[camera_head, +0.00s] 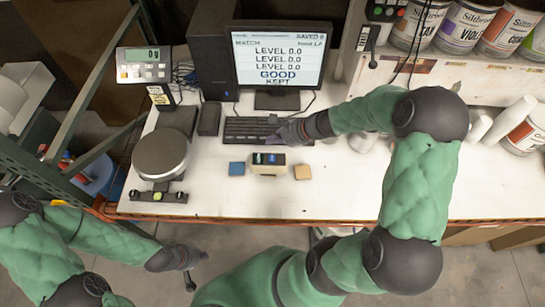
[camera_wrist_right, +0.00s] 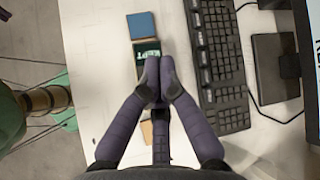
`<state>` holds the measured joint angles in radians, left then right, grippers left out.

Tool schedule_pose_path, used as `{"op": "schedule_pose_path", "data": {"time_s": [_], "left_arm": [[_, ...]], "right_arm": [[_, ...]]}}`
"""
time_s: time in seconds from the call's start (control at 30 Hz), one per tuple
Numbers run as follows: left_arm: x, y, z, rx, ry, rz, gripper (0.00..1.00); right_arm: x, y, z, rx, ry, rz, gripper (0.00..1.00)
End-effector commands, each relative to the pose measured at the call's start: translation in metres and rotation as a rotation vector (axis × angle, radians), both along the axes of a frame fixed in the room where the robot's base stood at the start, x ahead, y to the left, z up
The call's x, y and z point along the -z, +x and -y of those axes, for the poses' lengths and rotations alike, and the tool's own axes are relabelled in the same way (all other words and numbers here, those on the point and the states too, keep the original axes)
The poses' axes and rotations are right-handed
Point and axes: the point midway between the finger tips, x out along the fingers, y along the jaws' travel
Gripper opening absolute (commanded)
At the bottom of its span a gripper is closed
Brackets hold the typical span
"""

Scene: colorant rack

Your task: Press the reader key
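The reader (camera_head: 268,168) is a small beige block with a dark top and blue and green panels, on the white bench in front of the keyboard. In the right wrist view, the reader (camera_wrist_right: 148,56) is partly hidden by my fingers. My right gripper (camera_head: 273,140) is just behind the reader, close to its top, with no object seen in it. In the wrist view its fingertips (camera_wrist_right: 155,84) are together and overlap the reader; I cannot tell whether they touch it. My left gripper (camera_head: 198,268) hangs open and empty below the bench's front edge, at lower left.
A blue square (camera_head: 237,169) and a tan square (camera_head: 303,173) flank the reader. The keyboard (camera_head: 250,129) and monitor (camera_head: 278,58), showing "GOOD" and "KEPT", stand behind. A scale (camera_head: 161,154) is at left. Paint cans (camera_head: 465,25) line the shelf. The bench's front right is clear.

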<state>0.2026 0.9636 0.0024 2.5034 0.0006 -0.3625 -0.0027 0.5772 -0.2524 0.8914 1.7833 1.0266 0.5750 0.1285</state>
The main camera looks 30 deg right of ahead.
Motion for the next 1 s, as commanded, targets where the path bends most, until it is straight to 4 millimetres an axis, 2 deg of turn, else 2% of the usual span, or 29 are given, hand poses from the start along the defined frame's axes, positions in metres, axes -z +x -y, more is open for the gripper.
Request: {"op": "schedule_pose_path", "data": {"time_s": [0.57,0.77,1.0], "left_arm": [[0.001,0.000,0.000,0.000,0.000,0.000,0.00],[0.010,0.000,0.000,0.000,0.000,0.000,0.00],[0.031,0.000,0.000,0.000,0.000,0.000,0.00]], "right_arm": [[0.003,0.000,0.004,0.003,-0.012,0.011,0.00],[0.017,0.000,0.004,0.004,-0.011,0.010,0.00],[0.045,0.000,0.004,0.004,-0.011,0.010,0.00]]}}
